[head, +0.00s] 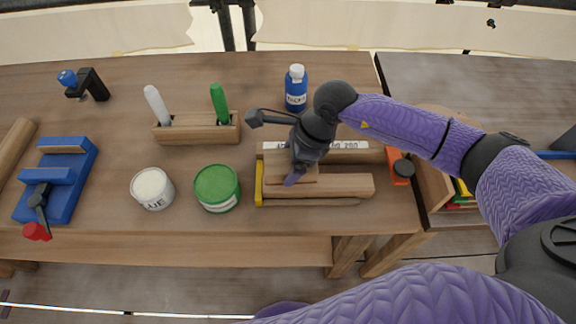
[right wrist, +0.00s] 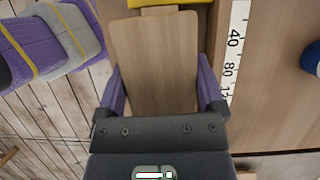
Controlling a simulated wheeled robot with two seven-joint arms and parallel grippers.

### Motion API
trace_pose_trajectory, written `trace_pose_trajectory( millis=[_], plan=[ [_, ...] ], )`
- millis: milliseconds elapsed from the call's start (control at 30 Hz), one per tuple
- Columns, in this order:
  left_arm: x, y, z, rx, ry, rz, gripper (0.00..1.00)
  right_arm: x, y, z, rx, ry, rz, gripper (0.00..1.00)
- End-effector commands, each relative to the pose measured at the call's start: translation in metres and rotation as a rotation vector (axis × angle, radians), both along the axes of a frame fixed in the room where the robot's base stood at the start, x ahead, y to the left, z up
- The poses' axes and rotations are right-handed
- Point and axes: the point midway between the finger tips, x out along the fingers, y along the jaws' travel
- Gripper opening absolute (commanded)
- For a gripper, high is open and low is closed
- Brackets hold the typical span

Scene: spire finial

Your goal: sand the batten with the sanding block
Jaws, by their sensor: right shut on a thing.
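The batten (head: 347,186) is a pale wooden bar lying left to right on the bench, its left end near a yellow stop (head: 259,185). The sanding block (head: 279,168), a wooden block, is at the batten's left part. My right gripper (head: 296,172) is shut on the block from above. In the right wrist view the block (right wrist: 155,65) sits between the two purple fingers of the gripper (right wrist: 160,98) and hides most of what is beneath it. I cannot tell whether it touches the batten. My left gripper is not in view.
A white ruler (head: 345,145) lies behind the batten. A green tin (head: 217,187) and a white tin (head: 152,188) stand to the left. A blue bottle (head: 296,88) and a wooden holder (head: 197,129) with two markers stand behind. An orange thing (head: 400,168) is right of the batten.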

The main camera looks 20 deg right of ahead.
Motion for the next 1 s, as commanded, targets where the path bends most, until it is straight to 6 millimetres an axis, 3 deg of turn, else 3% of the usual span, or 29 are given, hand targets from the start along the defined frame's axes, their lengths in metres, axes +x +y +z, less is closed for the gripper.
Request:
trace_pose_trajectory(
  millis=[367,1000],
  plan=[
    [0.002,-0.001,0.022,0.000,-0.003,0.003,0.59,0.005,-0.008,0.034,0.000,-0.001,-0.009,0.33],
    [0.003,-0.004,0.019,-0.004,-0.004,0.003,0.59,0.007,-0.010,0.033,0.000,0.000,-0.024,0.33]
  ],
)
